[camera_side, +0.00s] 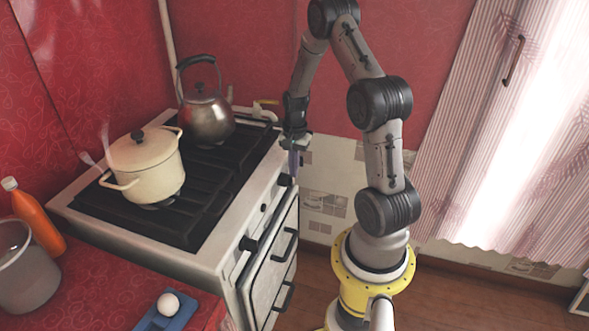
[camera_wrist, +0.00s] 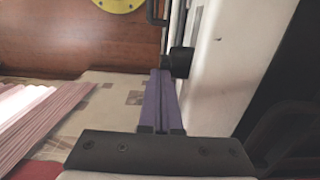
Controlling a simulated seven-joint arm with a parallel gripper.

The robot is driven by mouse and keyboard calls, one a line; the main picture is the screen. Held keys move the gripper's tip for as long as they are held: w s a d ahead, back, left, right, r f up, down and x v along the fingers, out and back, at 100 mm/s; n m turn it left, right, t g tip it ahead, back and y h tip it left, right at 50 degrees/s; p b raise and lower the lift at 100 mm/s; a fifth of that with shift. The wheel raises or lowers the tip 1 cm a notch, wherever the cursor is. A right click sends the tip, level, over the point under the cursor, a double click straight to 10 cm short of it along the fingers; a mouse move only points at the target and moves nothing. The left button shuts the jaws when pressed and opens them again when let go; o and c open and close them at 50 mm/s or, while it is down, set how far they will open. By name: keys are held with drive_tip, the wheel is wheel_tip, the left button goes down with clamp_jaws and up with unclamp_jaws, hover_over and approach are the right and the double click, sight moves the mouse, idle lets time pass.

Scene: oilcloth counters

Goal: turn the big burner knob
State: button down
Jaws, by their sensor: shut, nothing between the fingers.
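The white stove (camera_side: 215,245) has several dark knobs along its front edge. One knob (camera_side: 285,180) is at the far end, a small one (camera_side: 263,207) is in the middle, and another (camera_side: 249,243) is at the near end. I cannot tell which is the big burner's. My gripper (camera_side: 293,170) points down beside the far knob, with its purple fingers shut together and empty. In the wrist view the fingertips (camera_wrist: 161,73) are just left of a black knob (camera_wrist: 181,62) on the white front. Whether they touch it is unclear.
A cream pot (camera_side: 145,168) and a steel kettle (camera_side: 206,115) stand on the burners. Oven door handles (camera_side: 284,245) stick out below the knobs. An orange bottle (camera_side: 38,220), a grey bucket (camera_side: 28,275) and a blue holder with an egg (camera_side: 168,303) are on the red counter.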

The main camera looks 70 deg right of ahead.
drive_tip(key=shift+a, duration=0.8)
drive_tip(key=shift+s+a, duration=0.1)
drive_tip(key=shift+s, duration=0.05)
wheel_tip(320, 180, up, 11)
drive_tip(key=shift+d, duration=0.4)
idle(0.8)
idle(0.4)
